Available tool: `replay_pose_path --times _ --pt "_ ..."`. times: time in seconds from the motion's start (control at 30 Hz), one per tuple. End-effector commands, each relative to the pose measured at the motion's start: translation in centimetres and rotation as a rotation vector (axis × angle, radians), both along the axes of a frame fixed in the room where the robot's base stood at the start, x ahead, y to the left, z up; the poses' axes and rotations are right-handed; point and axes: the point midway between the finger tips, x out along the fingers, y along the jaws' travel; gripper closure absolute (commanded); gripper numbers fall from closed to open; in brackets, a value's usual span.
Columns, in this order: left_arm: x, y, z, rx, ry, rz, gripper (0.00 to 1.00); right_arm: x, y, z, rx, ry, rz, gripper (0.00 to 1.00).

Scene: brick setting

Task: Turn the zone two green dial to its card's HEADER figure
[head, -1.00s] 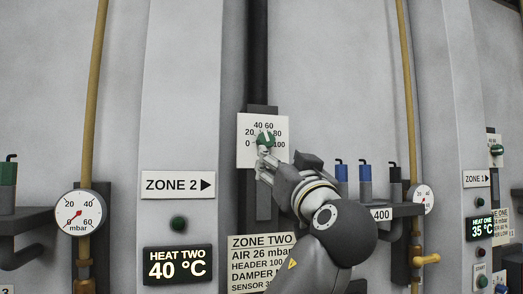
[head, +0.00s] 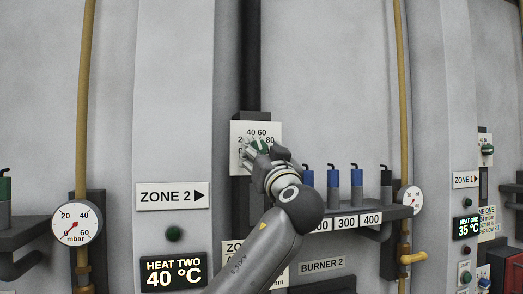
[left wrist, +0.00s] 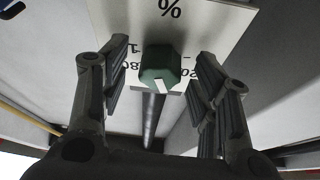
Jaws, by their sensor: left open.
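The zone two green dial (head: 262,146) sits on a white scale plate (head: 237,128) with figures such as 40, 60 and 80. In the left wrist view the dial (left wrist: 159,62) appears between my left gripper's two spread fingers, with no clear contact. Its white pointer mark faces down in that upside-down view, roughly toward the top of the scale. My left gripper (head: 257,154) is open at the dial and partly covers it in the head view. The ZONE TWO card (head: 230,248) is mostly hidden behind my left arm. My right gripper is not in view.
A shelf (head: 390,212) with blue-topped cylinders and number labels juts out to the right of the dial. A ZONE 2 sign (head: 172,196), a green button (head: 174,234) and a HEAT TWO display (head: 173,271) reading 40 °C are on the left pillar.

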Motion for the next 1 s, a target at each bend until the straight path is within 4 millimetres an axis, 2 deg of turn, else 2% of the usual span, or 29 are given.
replay_pose_path --times 0.13,0.4,0.5,0.77,1.0 --pt "0.0 0.0 0.0 0.000 0.000 0.001 0.45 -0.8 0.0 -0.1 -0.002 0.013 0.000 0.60" --pt "0.0 0.0 0.0 0.000 0.000 0.001 0.80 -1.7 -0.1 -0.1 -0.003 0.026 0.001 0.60" --pt "0.0 0.0 0.0 0.000 0.000 0.001 0.90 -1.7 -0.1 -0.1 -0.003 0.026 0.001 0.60" --pt "-0.1 0.1 0.0 0.030 0.009 0.000 0.90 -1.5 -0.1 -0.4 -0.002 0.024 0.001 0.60" --pt "-0.1 0.3 0.0 0.151 0.047 -0.001 0.90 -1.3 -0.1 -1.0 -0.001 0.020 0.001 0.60"
